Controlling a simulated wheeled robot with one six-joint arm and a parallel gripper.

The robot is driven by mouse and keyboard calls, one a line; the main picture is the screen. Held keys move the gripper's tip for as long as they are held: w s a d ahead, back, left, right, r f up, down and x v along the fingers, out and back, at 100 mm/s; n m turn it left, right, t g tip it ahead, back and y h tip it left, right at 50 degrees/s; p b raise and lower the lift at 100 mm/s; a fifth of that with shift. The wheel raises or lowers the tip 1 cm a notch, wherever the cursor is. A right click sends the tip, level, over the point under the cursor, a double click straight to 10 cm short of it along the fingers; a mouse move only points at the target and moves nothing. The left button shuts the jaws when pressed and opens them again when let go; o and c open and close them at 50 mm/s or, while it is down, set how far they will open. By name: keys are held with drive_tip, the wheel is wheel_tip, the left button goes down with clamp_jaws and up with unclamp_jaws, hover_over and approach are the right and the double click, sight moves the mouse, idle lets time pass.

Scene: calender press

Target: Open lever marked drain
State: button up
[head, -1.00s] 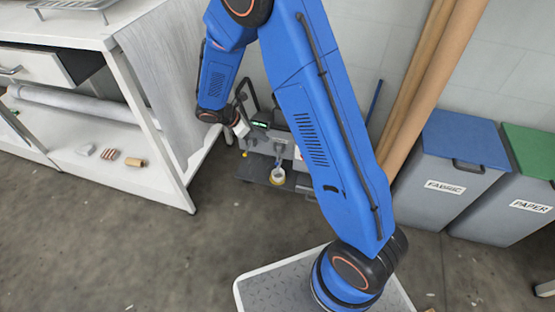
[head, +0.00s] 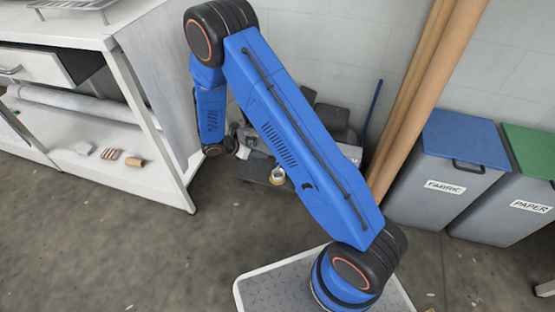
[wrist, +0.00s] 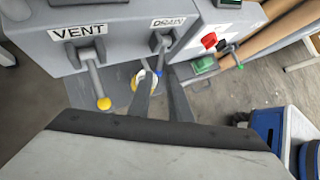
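The drain lever (wrist: 163,55) hangs down below its DRAIN label (wrist: 168,22) in the wrist view, on the front of a grey machine. A small blue tip shows at its lower end. My gripper (wrist: 162,82) points toward this lever with its two dark fingers apart. The lever's lower end appears in the gap between the fingertips; I cannot tell whether they touch it. The vent lever (wrist: 95,80) hangs to the left under a VENT label, with a yellow knob. In the head view my arm hides the levers and most of the machine.
A white bench (head: 110,165) stands left; fabric (head: 452,185) and paper bins stand right.

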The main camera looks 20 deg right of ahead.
sight(277, 161)
drive_tip(key=x, duration=1.2)
drive_tip(key=shift+d, duration=0.15)
drive_tip(key=shift+c, duration=0.4)
clamp_jaws()
